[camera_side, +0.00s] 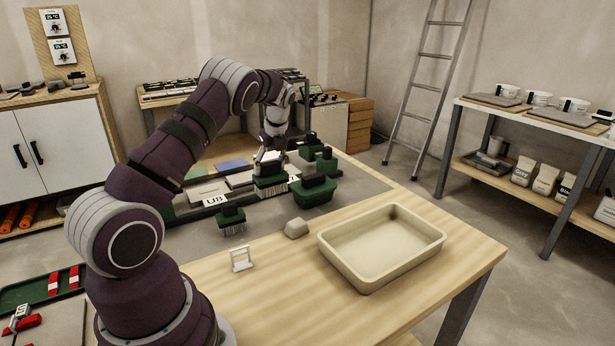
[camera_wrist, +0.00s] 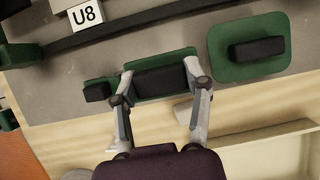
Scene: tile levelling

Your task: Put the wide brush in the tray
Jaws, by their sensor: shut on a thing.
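The wide brush (camera_side: 270,181) has a green body, a black grip and pale bristles pointing down. My gripper (camera_side: 269,160) is shut on it over the grey work area. In the wrist view my gripper (camera_wrist: 160,76) has one finger at each end of the wide brush (camera_wrist: 160,82). Whether the bristles touch the surface I cannot tell. The tray (camera_side: 428,252) is beige, shallow and empty, to the right and nearer the camera in the side view. Part of a pale rim at the lower right of the wrist view looks like the tray (camera_wrist: 262,134).
A narrower green brush (camera_side: 232,217) stands to the left of the held one. A green block with a black grip (camera_side: 316,194) stands to its right. A grey lump (camera_side: 296,228) and a small white stand (camera_side: 242,259) are on the wood.

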